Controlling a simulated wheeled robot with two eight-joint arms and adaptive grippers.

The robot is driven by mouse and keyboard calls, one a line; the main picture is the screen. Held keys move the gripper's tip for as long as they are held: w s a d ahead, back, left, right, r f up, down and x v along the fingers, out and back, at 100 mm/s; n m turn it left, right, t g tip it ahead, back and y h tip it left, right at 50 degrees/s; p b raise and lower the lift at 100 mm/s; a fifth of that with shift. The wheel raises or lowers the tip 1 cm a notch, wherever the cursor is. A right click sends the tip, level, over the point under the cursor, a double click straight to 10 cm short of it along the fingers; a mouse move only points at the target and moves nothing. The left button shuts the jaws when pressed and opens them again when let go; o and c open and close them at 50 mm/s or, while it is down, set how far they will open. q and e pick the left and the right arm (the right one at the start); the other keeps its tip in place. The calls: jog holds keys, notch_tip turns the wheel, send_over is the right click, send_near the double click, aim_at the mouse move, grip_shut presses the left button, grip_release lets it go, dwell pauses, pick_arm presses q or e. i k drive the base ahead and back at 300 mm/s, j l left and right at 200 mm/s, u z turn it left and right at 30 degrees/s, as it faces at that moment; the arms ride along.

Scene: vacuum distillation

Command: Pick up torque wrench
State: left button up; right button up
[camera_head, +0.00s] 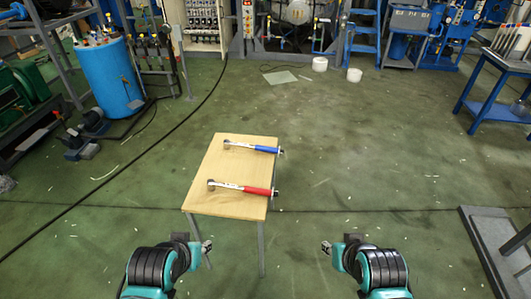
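Two torque wrenches lie on a small wooden-topped table (228,168) in front of me. The blue-handled wrench (254,148) lies near the far edge, with its handle to the right. The red-handled wrench (242,187) lies nearer to me, its handle also to the right and reaching past the table's right edge. My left gripper (207,247) is below and near the table's front edge in the picture, apart from both wrenches. My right gripper (326,247) is over the floor to the right of the table. Both are small in view, and their finger opening is unclear.
A blue barrel (108,78) and a green machine (25,100) stand at the left. A blue side table (500,90) is at the right, with a grey platform (495,250) below it. The floor right of the table is clear.

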aim_at(227, 143)
jog(key=j+z, duration=0.15)
jog(key=z, duration=0.3)
jog(key=j+z, duration=0.2)
jog(key=z, duration=0.25)
jog(key=j+z, duration=0.2)
jog(key=z, duration=0.25)
jog(key=j, duration=1.9)
jog(key=i+j, duration=0.1)
jog(key=j, duration=1.8)
